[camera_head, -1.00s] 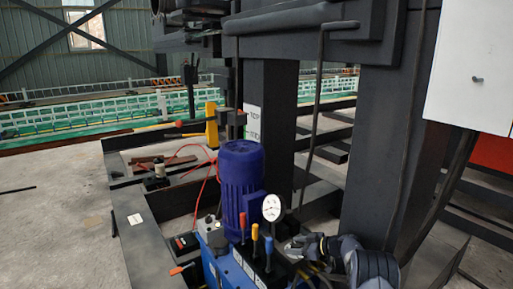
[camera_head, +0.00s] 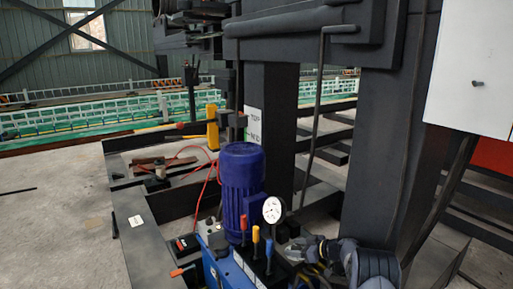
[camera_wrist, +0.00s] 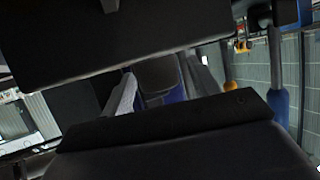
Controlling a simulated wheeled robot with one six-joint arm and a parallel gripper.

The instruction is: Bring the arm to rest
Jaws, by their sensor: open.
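My arm (camera_head: 375,268) is folded low at the bottom right of the head view, grey and dark, beside the hydraulic unit. My gripper (camera_head: 297,251) is at its left end, close to the lever handles; whether it touches anything there I cannot tell. The jaws are apart and I see nothing held.
A blue motor (camera_head: 241,185) stands on the hydraulic unit, with a white gauge (camera_head: 272,209) and coloured levers (camera_head: 256,240) near my gripper. Dark steel posts (camera_head: 385,165) rise behind. A white cabinet (camera_head: 474,65) is at the upper right. Open concrete floor (camera_head: 60,225) lies left.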

